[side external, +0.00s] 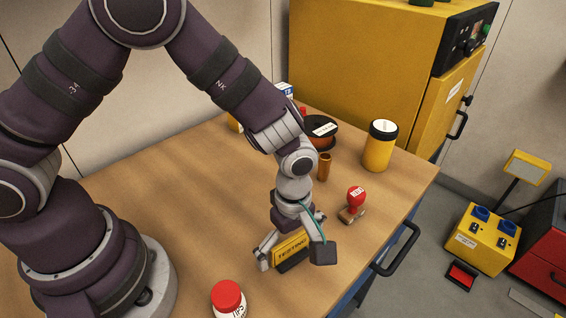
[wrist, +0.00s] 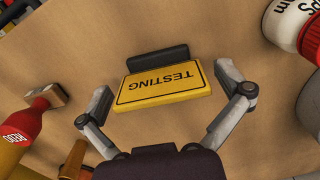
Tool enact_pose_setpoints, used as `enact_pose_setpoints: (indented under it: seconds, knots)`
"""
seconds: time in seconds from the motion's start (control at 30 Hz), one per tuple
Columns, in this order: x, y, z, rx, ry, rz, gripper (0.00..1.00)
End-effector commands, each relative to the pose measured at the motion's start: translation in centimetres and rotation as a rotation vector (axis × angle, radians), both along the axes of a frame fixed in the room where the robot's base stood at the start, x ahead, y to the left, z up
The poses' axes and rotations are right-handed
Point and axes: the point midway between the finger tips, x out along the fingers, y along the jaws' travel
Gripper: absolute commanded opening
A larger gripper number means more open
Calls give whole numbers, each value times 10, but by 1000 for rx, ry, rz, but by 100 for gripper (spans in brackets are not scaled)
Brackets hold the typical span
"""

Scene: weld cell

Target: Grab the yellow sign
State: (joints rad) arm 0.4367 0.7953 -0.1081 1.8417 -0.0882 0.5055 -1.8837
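The yellow sign (wrist: 160,88) reads "TESTING" in black letters and has a dark base strip. It stands on the wooden workbench, and it also shows in the side view (side external: 291,247), partly behind my gripper. My gripper (wrist: 166,98) is open, with one finger on each side of the sign. In the side view my gripper (side external: 290,252) is low over the bench around the sign. Whether the right finger touches it I cannot tell.
A red-capped white bottle (side external: 229,299) stands near the sign. A red stamp (side external: 354,202), a copper-coloured cylinder (side external: 324,167), a dark-ended spool (side external: 320,131) and a yellow canister (side external: 379,147) stand farther back. Bare bench (side external: 190,215) lies to the left.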

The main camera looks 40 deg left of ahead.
Motion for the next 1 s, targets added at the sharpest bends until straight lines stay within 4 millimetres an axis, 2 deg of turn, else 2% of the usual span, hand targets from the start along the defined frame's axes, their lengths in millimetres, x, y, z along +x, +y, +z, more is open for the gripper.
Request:
enact_pose_setpoints:
  seconds: [0.07, 0.4, 0.63, 0.73, 0.83, 1.0]
  knots:
    - [0, 0, 0, 0, 0, 0, 87]
    - [0, 0, 0, 0, 0, 0, 44]
    - [0, 0, 2, 0, 0, 0, 43]
    - [1, 0, 11, -3, -4, 0, 43]
    - [1, 0, 31, -3, -7, 1, 43]
    - [1, 0, 75, -3, -7, 1, 43]
